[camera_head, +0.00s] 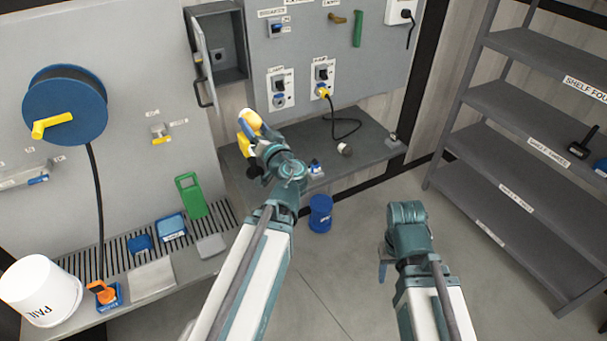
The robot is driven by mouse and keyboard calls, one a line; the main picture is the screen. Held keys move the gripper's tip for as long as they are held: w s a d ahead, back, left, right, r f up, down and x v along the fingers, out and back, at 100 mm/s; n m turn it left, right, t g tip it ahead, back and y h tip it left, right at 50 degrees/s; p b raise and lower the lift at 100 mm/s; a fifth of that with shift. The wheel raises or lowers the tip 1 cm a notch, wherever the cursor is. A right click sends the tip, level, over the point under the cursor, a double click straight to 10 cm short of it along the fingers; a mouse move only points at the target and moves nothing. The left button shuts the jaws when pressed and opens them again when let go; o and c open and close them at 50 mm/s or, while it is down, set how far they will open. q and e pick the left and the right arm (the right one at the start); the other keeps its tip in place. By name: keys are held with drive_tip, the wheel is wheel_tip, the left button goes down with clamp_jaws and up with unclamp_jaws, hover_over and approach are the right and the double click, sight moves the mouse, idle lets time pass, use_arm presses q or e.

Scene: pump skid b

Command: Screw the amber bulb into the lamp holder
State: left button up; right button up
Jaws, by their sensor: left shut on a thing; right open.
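My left gripper (251,150) is at the left end of the grey bench, below the open cabinet. It is shut on a yellow thing with a white part (248,122), which looks like the amber bulb. The gripper and wrist hide part of it, so its exact shape and tilt are unclear. A small white base with a blue top (316,169) stands on the bench to the right of the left wrist. I cannot tell whether it is the lamp holder. My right gripper (384,270) is open and empty, low over the floor, far from the bench.
An open grey cabinet (218,50) hangs above. A blue cup (320,213) is below the bench front. A shelf rack (520,110) stands at right. The middle floor is clear.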

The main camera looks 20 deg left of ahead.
use_arm(q)
drive_tip(key=shift+w+d+f, duration=0.1)
drive_tip(key=shift+w+d, duration=0.15)
drive_tip(key=shift+d, duration=0.1)
drive_tip(key=w+f+b, duration=0.3)
drive_tip(key=f+b, duration=0.9)
drive_tip(key=w+a+f+b, duration=0.1)
drive_tip(key=w+f+b, duration=0.2)
drive_tip(key=f+b, duration=0.9)
drive_tip(key=shift+w+f+b, duration=0.4)
drive_tip(key=shift+b, duration=0.1)
use_arm(e)
wheel_tip(320, 180, down, 25)
drive_tip(key=shift+d, duration=0.35)
use_arm(q)
drive_tip(key=shift+x, duration=2.85)
drive_tip(key=shift+x, duration=1.25)
